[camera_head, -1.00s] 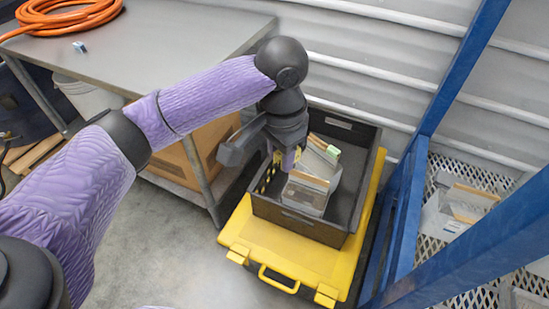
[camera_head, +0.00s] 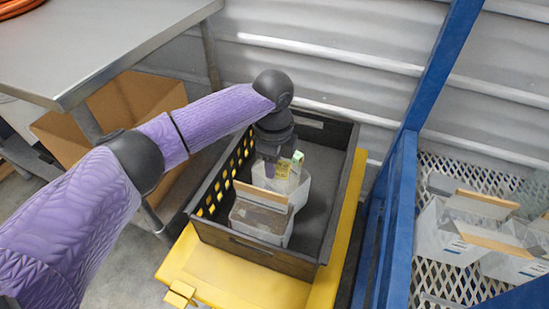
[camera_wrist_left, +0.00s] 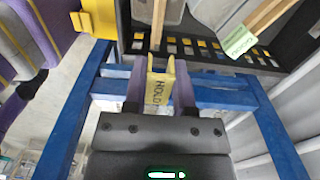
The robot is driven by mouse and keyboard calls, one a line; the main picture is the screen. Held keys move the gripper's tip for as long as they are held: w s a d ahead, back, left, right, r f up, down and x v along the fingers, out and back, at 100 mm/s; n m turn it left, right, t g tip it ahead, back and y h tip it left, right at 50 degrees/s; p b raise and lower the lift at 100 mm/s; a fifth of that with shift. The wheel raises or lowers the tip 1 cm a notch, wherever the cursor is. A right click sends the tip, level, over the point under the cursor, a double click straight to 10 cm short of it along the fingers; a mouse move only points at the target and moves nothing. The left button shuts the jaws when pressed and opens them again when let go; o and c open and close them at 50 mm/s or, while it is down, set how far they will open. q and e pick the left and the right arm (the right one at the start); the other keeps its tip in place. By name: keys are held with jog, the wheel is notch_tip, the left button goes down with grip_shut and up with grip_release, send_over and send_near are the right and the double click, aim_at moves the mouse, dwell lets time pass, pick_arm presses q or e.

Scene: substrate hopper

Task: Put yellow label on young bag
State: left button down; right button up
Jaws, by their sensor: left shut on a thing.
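My left gripper (camera_head: 270,168) is over the dark crate (camera_head: 262,254), near the bags, pointing down. In the left wrist view its purple fingers (camera_wrist_left: 158,88) are shut on a yellow label (camera_wrist_left: 157,86) with dark lettering that seems to read "HOLD". A front clear bag (camera_head: 262,222) with a wooden strip along its top stands in the crate. A rear bag (camera_head: 297,188) stands behind it, with a green label (camera_head: 297,158) at its top; that label also shows in the left wrist view (camera_wrist_left: 238,42). I cannot tell which bag is the young one. My right gripper is not in view.
The crate rests on a yellow case (camera_head: 190,262). A blue rack (camera_head: 400,210) with several more bags on mesh stands to the right. A grey table (camera_head: 100,40) and a cardboard box (camera_head: 120,110) are at the left. The crate's right side is free.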

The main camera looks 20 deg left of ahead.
aim_at(273, 195)
pick_arm(q)
jog(key=shift+s+f+b, duration=0.15)
jog(key=shift+f+b, duration=0.35)
jog(key=shift+f, duration=0.1)
notch_tip(273, 195, down, 4)
jog(key=b, duration=0.4)
jog(key=shift+f, duration=1.65)
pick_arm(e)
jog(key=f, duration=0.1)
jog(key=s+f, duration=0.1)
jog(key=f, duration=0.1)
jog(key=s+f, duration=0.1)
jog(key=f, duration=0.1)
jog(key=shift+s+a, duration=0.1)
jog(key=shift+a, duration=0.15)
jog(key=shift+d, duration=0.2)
